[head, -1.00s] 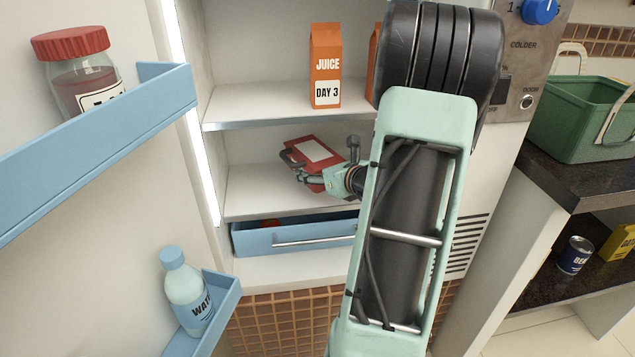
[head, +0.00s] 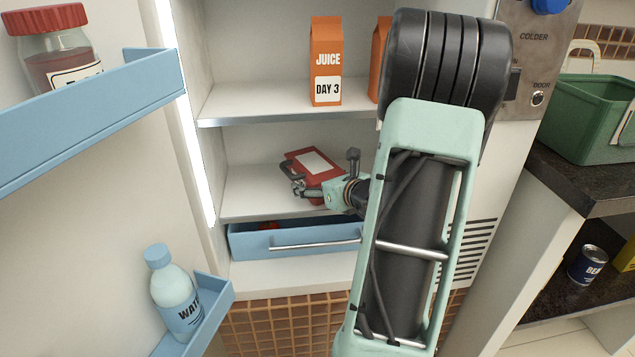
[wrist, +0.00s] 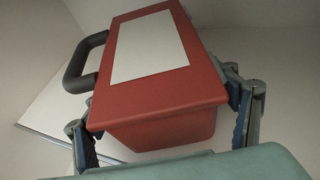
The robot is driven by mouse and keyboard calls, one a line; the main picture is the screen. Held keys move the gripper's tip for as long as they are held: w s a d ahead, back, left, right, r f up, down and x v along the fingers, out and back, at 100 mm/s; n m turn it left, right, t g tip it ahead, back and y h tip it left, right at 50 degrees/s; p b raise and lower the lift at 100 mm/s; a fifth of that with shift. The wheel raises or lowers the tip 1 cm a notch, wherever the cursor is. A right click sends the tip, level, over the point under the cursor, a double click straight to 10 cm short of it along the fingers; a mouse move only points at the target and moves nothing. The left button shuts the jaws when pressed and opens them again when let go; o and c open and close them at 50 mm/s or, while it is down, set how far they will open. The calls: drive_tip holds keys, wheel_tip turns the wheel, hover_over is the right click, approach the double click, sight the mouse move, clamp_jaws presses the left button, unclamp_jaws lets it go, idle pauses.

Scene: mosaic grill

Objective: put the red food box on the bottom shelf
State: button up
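The red food box (head: 322,164), with a pale label on its lid and a dark handle at one end, is in the fridge compartment over the bottom shelf (head: 245,203). The box also shows large in the wrist view (wrist: 165,100), tilted in the picture. My gripper (head: 312,187) reaches in from the right. In the wrist view its fingers (wrist: 162,118) stand on both sides of the box and appear shut on it. The box's underside is hidden in the head view, so I cannot tell whether it touches the shelf.
An orange juice carton (head: 326,62) stands on the shelf above, with a second one partly behind my arm. A blue drawer (head: 250,243) is below. The open door at the left holds a red-lidded jar (head: 58,55) and a water bottle (head: 175,290). Shelf space left of the box is clear.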

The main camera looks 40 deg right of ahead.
drive_tip(key=shift+r, duration=0.2)
drive_tip(key=p+v, duration=0.3)
drive_tip(key=v, duration=0.9)
drive_tip(key=shift+p, duration=0.35)
